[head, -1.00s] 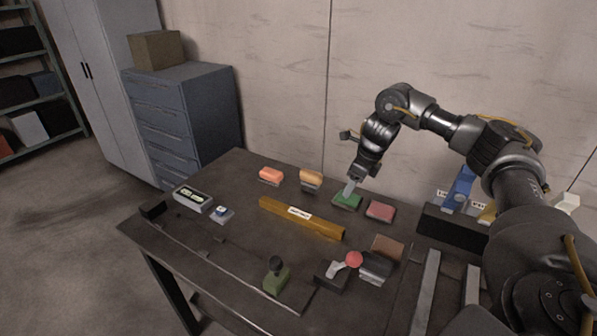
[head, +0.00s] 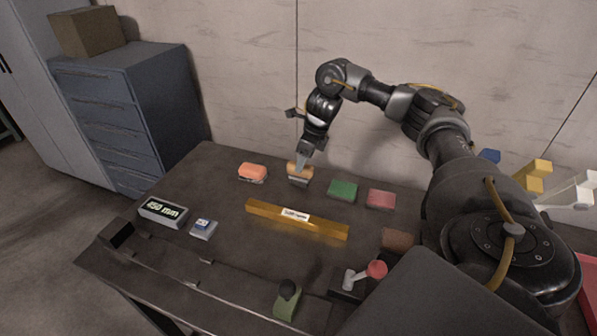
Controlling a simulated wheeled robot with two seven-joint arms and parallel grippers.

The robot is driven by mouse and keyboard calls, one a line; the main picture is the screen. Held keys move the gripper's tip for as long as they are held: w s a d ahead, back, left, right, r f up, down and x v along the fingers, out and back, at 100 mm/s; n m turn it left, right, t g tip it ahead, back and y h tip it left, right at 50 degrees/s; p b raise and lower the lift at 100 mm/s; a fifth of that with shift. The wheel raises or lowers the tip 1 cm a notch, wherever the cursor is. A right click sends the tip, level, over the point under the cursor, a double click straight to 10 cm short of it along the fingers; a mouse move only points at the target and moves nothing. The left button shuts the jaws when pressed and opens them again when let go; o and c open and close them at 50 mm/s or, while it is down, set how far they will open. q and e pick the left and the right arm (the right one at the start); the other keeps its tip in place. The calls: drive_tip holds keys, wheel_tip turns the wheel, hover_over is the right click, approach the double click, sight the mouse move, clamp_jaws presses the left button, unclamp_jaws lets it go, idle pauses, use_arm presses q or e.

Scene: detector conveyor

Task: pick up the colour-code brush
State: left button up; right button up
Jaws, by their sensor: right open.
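Several brush-like blocks stand in a row at the back of the table: an orange-red one (head: 252,172), a tan one (head: 299,178), a green one (head: 342,190) and a red one (head: 380,199). I cannot tell which is the colour-code brush. My right gripper (head: 301,164) is open and points down at the tan block, its fingertips at or just above the block's top; contact is unclear. The fingers hide part of that block. My left gripper is out of view.
A yellow labelled bar (head: 270,215) lies in front of the row. A display reading 450 mm (head: 163,211) and a small blue-topped box (head: 203,229) sit at left. A green-based knob (head: 287,300) and a red-knobbed lever (head: 376,270) stand in front. A brown block (head: 397,239) is at right.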

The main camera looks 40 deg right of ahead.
sight(302, 179)
drive_tip(key=shift+w+f, duration=0.15)
drive_tip(key=shift+f, duration=0.55)
drive_tip(key=shift+a+f, duration=0.15)
drive_tip(key=shift+f, duration=0.05)
drive_tip(key=x, duration=0.4)
drive_tip(key=shift+w+a+f+b, duration=0.1)
drive_tip(key=shift+f+b, duration=0.25)
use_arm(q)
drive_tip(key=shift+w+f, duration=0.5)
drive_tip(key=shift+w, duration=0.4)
use_arm(e)
drive_tip(key=shift+c, duration=0.5)
drive_tip(key=c, duration=1)
drive_tip(key=shift+r, duration=0.15)
